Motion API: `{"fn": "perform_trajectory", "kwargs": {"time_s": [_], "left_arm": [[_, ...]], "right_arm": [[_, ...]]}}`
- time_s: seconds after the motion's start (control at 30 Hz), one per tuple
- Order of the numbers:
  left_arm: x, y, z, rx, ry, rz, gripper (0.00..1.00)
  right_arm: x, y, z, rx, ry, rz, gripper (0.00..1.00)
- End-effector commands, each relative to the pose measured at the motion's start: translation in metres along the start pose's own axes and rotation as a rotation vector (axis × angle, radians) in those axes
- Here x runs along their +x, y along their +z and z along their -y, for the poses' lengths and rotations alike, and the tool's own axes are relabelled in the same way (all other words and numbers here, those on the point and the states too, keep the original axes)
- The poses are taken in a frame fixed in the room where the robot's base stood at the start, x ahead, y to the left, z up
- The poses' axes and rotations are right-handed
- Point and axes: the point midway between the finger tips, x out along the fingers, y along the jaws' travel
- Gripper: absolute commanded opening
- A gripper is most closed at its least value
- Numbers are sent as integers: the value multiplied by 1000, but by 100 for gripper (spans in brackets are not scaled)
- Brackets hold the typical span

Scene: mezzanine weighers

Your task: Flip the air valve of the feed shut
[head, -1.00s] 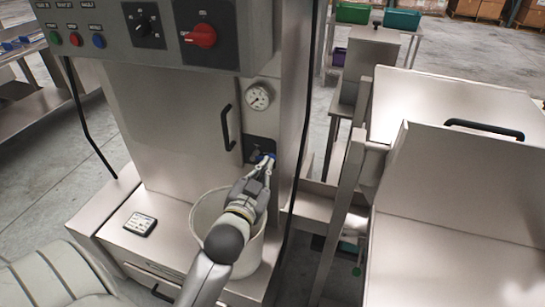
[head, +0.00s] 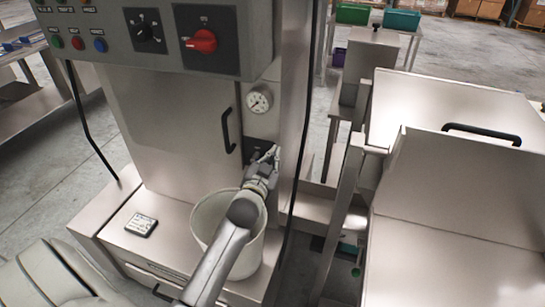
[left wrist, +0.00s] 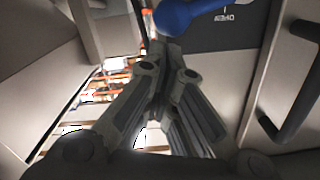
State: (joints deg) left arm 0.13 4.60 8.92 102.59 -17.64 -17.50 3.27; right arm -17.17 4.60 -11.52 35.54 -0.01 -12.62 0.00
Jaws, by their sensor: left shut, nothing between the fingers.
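The blue valve handle (left wrist: 190,14) shows at the top of the left wrist view, with a dark plate (left wrist: 232,28) and part of a label beside it. In the head view the plate (head: 254,144) sits on the cabinet front below the gauge, and the handle is hidden by my gripper. My left gripper (head: 274,154) is at the lower right of the plate. In the left wrist view its fingertips (left wrist: 166,46) are together and empty, just below the blue handle; I cannot tell whether they touch it. My right gripper is not in view.
A round gauge (head: 259,100) is above the plate, and a black door handle (head: 228,130) is to its left. A pale bucket (head: 207,215) stands under my left arm. A black cable runs down the cabinet's right edge. A steel machine (head: 440,250) stands at the right.

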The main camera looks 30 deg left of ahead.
Motion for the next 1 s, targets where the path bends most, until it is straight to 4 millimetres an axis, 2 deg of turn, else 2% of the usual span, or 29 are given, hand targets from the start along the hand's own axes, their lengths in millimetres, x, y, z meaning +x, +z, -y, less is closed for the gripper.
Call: {"fn": "perform_trajectory", "kwargs": {"time_s": [0.37, 0.7, 1.0], "left_arm": [[0, 2, -1, 9, 0, 0, 0], [1, 21, -21, 286, -15, 1, 0], [1, 20, -21, 299, -16, 0, 0]], "right_arm": [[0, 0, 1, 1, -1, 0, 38], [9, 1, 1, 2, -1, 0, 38], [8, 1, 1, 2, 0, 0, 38]]}}
